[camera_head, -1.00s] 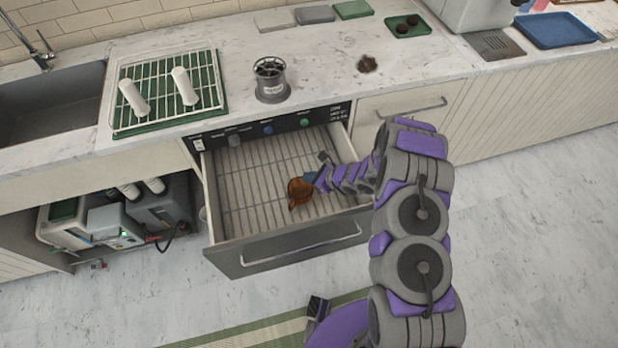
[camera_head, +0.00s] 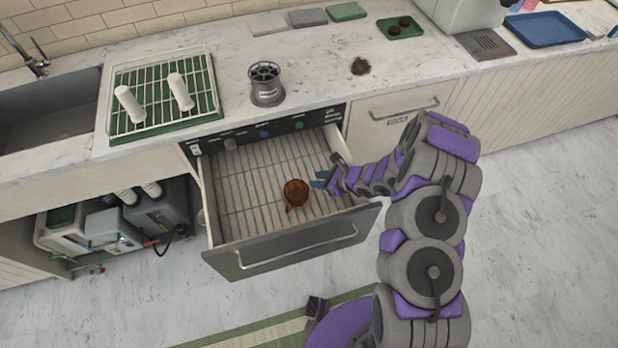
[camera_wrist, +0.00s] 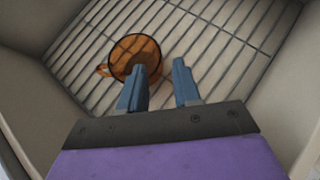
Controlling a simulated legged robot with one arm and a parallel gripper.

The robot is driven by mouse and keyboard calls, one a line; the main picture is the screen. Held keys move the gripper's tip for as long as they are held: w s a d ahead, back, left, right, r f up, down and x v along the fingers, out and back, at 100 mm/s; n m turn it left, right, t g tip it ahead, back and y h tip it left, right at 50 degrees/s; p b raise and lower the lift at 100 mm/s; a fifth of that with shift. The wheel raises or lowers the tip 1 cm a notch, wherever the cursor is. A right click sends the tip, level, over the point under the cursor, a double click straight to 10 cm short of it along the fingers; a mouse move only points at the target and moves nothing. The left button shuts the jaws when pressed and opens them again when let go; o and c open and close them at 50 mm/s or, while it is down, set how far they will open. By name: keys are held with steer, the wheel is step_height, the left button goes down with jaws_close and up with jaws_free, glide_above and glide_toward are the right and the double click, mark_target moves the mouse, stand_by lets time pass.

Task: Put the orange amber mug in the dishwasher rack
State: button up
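The orange amber mug (camera_head: 296,191) is inside the pulled-out dishwasher drawer, on its wire rack (camera_head: 250,205). In the wrist view the mug (camera_wrist: 130,48) stands on the rack (camera_wrist: 215,40) ahead of my gripper, with its handle toward the left. My gripper (camera_head: 318,182) is to the right of the mug in the head view. In the wrist view my gripper (camera_wrist: 160,75) has its two blue fingers apart with nothing between them. The left finger overlaps the mug's near edge in that view; I cannot tell whether they touch.
The drawer's front panel (camera_head: 290,250) and side walls surround the rack. Above are the counter with a green drying tray (camera_head: 205,108) holding two white cylinders, and a grey metal canister (camera_head: 266,85). The rack's left part is bare.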

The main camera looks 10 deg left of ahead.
steer(key=v, duration=0.5)
steer(key=shift+p, duration=0.4)
steer(key=shift+r, duration=0.1)
steer(key=s+a+r+n+g, duration=0.15)
steer(key=s+r+n, duration=0.25)
steer(key=r, duration=0.5)
steer(key=s+r+n+g, duration=0.2)
steer(key=s+r+n, duration=0.3)
steer(key=r, duration=0.4)
steer(key=s+a+r+n+g, duration=0.15)
steer(key=s+r+n, duration=0.25)
steer(key=r, duration=0.5)
steer(key=s+d+r+n+h, duration=0.4)
steer(key=s+d+h, duration=0.1)
steer(key=s+d, duration=0.6)
steer(key=s+d+r+n+h, duration=0.3)
steer(key=s+d+r+h, duration=0.1)
steer(key=s+d, duration=0.6)
steer(key=d+h, duration=0.1)
steer(key=d, duration=0.1)
steer(key=shift+s+d+r+n+t, duration=0.25)
steer(key=shift+s+r+n+t, duration=0.05)
steer(key=shift+s+r+n, duration=0.1)
